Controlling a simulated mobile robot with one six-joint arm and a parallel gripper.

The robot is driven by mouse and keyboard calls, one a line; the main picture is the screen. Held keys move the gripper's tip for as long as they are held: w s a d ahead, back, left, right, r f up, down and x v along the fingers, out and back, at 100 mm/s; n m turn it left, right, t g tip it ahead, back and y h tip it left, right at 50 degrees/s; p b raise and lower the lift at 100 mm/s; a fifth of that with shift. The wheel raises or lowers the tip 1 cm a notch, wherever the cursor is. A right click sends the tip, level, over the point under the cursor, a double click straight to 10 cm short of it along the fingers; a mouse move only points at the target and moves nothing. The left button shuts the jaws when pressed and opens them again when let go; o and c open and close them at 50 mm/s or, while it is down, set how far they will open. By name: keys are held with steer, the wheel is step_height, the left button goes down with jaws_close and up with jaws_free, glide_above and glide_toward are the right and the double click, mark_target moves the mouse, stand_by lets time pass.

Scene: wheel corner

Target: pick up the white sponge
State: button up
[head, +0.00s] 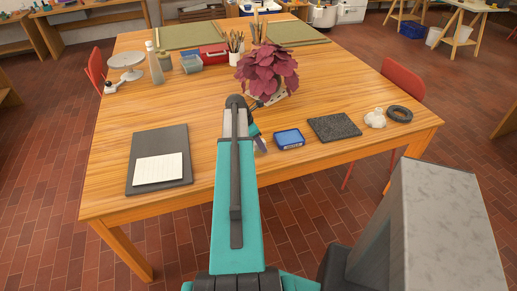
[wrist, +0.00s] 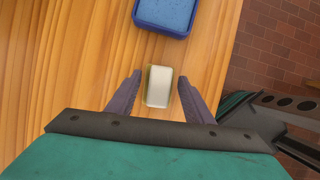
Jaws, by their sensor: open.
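The white sponge (wrist: 158,86) is a small pale block with yellowish edges, lying on the wooden table (wrist: 75,60) in the wrist view. My gripper (wrist: 159,79) is open, with one finger on each side of the sponge and a gap visible on both sides. Nothing is held. In the head view my gripper (head: 258,139) is over the table, partly hidden by my arm. I cannot make out the sponge there.
A blue tray (head: 289,138) is close beyond the sponge. A dark slab (head: 335,127), white lump (head: 375,118) and black ring (head: 400,114) lie to the right. A potted red-leaved plant (head: 268,70) stands behind. A dark board (head: 143,150) with white paper lies left. The table edge is near.

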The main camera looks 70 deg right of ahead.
steer(key=shift+c, duration=0.4)
steer(key=c, duration=0.7)
steer(key=shift+r, duration=0.15)
steer(key=shift+r+b, duration=0.5)
steer(key=shift+r, duration=1.1)
steer(key=w+a+b, duration=0.1)
steer(key=w+a, duration=0.2)
steer(key=a, duration=0.1)
steer(key=w+a+r+b, duration=0.1)
steer(key=w+a, duration=0.2)
steer(key=a, duration=0.1)
steer(key=w+a+b, duration=0.1)
steer(key=w+a, duration=0.2)
steer(key=a, duration=0.2)
steer(key=shift+w+r+b, duration=0.2)
steer(key=shift+r+b, duration=0.05)
steer(key=shift+b, duration=0.05)
